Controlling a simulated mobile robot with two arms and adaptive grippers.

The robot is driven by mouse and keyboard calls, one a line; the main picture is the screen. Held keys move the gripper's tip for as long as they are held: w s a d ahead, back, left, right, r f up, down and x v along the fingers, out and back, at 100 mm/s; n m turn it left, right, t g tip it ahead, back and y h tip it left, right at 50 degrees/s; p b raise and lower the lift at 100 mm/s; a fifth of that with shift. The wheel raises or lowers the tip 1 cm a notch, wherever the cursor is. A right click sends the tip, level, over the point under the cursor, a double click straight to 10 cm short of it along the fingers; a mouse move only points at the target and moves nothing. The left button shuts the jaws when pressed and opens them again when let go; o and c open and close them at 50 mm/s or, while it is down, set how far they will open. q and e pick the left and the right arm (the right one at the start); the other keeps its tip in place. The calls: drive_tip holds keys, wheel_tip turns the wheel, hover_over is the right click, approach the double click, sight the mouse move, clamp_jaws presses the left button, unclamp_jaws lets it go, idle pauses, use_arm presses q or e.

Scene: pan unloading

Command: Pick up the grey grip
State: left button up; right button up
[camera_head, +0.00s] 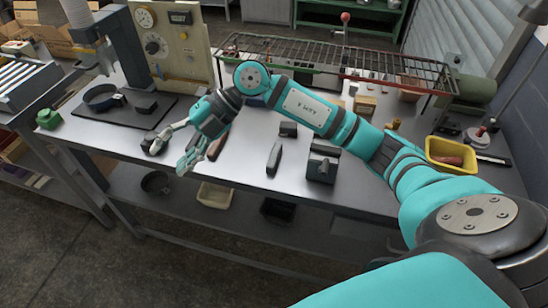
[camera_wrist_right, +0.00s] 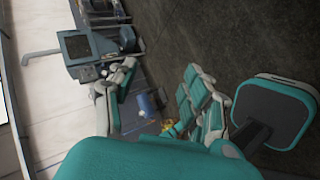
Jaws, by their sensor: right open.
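My right gripper (camera_head: 174,150) is open, its fingers spread over the front left of the steel workbench (camera_head: 232,178). A small dark grey piece (camera_head: 152,143) sits by its left finger; I cannot tell whether they touch. A long dark grey grip-shaped piece (camera_head: 274,159) lies on the bench farther right, apart from the gripper. I cannot tell for sure which is the grey grip. My right arm crosses the bench from the right and hides part of it. The right wrist view shows teal and white finger parts over dark floor, with no clear grip. My left gripper is not seen.
A dark grey block (camera_head: 322,165) and a smaller one (camera_head: 288,129) stand on the bench. A dark mat (camera_head: 118,108) lies behind the gripper, below a beige gauge panel (camera_head: 172,40). A wire rack (camera_head: 330,58) is at the back and a yellow bin (camera_head: 451,153) at right.

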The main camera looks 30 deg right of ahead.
drive_tip(key=w+d+f+m+h, duration=0.1)
drive_tip(key=w+d+m+h, duration=0.15)
drive_tip(key=d+h, duration=0.8)
drive_tip(key=m+g+p, duration=0.1)
drive_tip(key=m+p, duration=0.2)
hover_over(275, 153)
drive_tip(key=shift+h, duration=0.45)
wheel_tip(275, 153, down, 9)
drive_tip(key=shift+w+f, duration=0.1)
drive_tip(key=shift+f, duration=0.05)
drive_tip(key=shift+f+p, duration=0.6)
drive_tip(key=shift+p, duration=0.05)
wheel_tip(275, 153, down, 4)
drive_tip(key=shift+r+p, duration=0.25)
drive_tip(key=shift+p, duration=0.5)
drive_tip(key=shift+f, duration=0.4)
drive_tip(key=shift+c, duration=0.3)
clamp_jaws()
